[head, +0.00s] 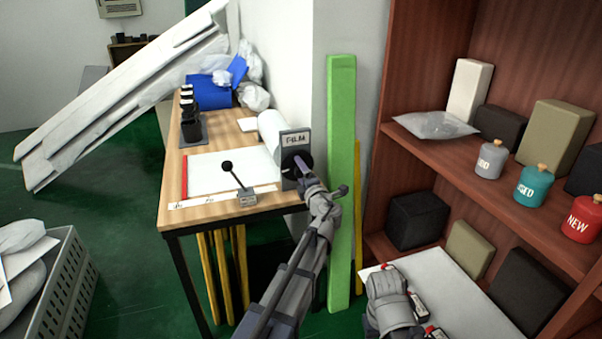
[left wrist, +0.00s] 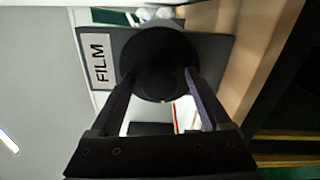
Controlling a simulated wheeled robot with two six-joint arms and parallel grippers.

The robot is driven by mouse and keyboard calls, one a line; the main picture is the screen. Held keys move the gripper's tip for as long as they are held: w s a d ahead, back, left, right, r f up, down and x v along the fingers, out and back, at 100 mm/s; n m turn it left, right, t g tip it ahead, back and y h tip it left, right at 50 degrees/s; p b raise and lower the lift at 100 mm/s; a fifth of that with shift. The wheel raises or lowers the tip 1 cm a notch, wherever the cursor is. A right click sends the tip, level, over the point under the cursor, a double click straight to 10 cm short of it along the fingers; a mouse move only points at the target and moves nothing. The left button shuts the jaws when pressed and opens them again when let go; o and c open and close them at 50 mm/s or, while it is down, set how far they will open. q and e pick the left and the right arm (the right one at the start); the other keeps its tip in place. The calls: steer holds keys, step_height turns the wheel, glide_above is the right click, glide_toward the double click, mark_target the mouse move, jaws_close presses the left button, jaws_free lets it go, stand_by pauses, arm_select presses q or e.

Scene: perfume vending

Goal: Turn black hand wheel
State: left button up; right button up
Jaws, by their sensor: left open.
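The black hand wheel (head: 289,159) is on the front of a grey plate labelled FILM, on the wooden table. My left gripper (head: 303,165) is right at the wheel and partly covers it in the head view. In the left wrist view, the round dark wheel (left wrist: 158,55) lies ahead, between the two spread fingers of my left gripper (left wrist: 160,92). The gripper is open; I cannot tell whether either finger touches the wheel. My right gripper (head: 409,306) is low at the right, by a white board; its jaws are not clear.
The wooden table (head: 228,147) holds a white sheet, a black-knobbed lever (head: 239,183) and dark cups (head: 191,122). A green post (head: 341,180) stands just right of my left arm. The brown shelf (head: 480,165) with bottles and boxes is at the right.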

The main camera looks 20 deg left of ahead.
arm_select(q)
steer(key=v, duration=0.7)
steer(key=shift+s+d, duration=0.15)
steer(key=shift+s, duration=0.1)
steer(key=m, duration=1.9)
steer(key=shift+f+m, duration=0.1)
steer(key=shift+m, duration=0.2)
